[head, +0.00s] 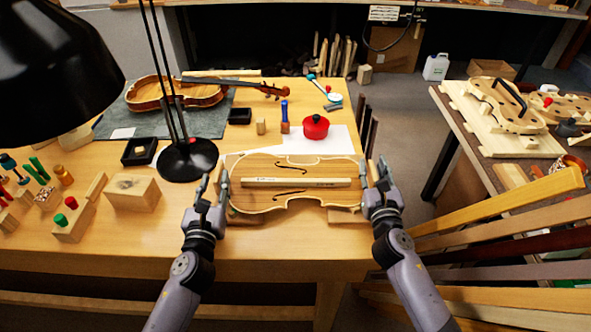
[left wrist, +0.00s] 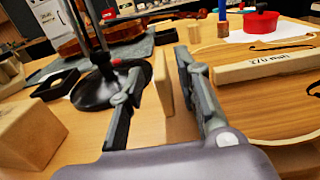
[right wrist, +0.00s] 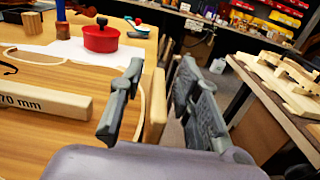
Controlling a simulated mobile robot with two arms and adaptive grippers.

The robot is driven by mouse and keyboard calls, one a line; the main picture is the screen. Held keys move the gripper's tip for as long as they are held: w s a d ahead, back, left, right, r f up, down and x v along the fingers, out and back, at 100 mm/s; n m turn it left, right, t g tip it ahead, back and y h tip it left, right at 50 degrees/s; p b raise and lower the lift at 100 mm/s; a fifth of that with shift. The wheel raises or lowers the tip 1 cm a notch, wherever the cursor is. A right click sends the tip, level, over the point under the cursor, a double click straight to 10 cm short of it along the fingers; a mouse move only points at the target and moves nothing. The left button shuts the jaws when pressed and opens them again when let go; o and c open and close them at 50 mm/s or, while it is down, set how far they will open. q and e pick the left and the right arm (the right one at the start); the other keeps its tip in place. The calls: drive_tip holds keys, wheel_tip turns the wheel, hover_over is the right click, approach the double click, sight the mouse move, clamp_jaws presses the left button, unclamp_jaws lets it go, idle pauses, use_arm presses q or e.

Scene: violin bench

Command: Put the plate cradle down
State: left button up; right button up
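The plate cradle is a wooden frame with an upright end board at each side. Its left end board shows in the left wrist view (left wrist: 164,82) and its right end board in the right wrist view (right wrist: 155,108). A pale violin plate (head: 260,204) with two f-holes lies on it, under a wooden bar (head: 290,183) marked in mm. The cradle appears to rest on the bench near its front edge. My left gripper (head: 212,184) straddles the left end board, with gaps visible. My right gripper (head: 376,176) straddles the right end board, fingers apart.
A black lamp base (head: 187,160) stands left of the cradle. Behind it are a red pot (head: 315,126), a blue-handled tool (head: 284,115) and a white sheet (head: 344,144). A wooden block (head: 132,193) lies left. Wooden planks (head: 505,213) jut in at right.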

use_arm(q)
drive_tip(key=s, duration=0.6)
drive_tip(key=shift+s, duration=0.5)
use_arm(e)
drive_tip(key=shift+s, duration=0.15)
drive_tip(key=s, duration=1.2)
use_arm(q)
drive_tip(key=shift+s, duration=0.1)
